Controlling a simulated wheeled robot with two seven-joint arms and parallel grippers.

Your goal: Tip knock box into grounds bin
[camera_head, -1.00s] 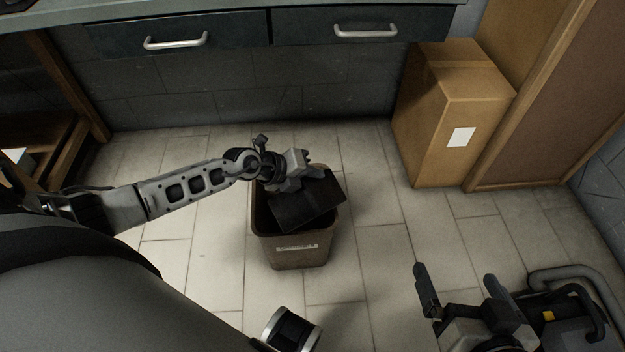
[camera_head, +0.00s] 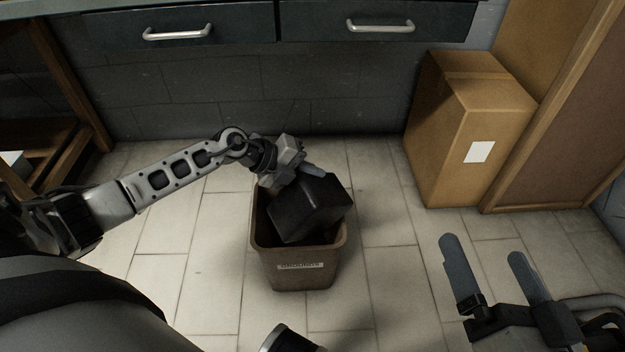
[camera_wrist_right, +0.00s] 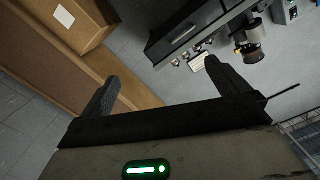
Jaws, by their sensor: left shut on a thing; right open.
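The knock box (camera_head: 310,208) is a black box, held tilted over the opening of the grounds bin. My left gripper (camera_head: 308,172) is shut on its upper edge. The grounds bin (camera_head: 300,268) is a brown bin with a label on its front, standing upright on the floor. The box's lower part is within the bin's rim; its inside and any contents are hidden. My right gripper (camera_head: 492,272) is open and empty at the lower right, apart from the bin. Its fingers also show in the right wrist view (camera_wrist_right: 170,92).
A cardboard box (camera_head: 470,130) stands on the floor at the right, beside a wooden panel (camera_head: 560,140). A counter with two drawers (camera_head: 380,25) runs along the back. The tiled floor around the bin is clear.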

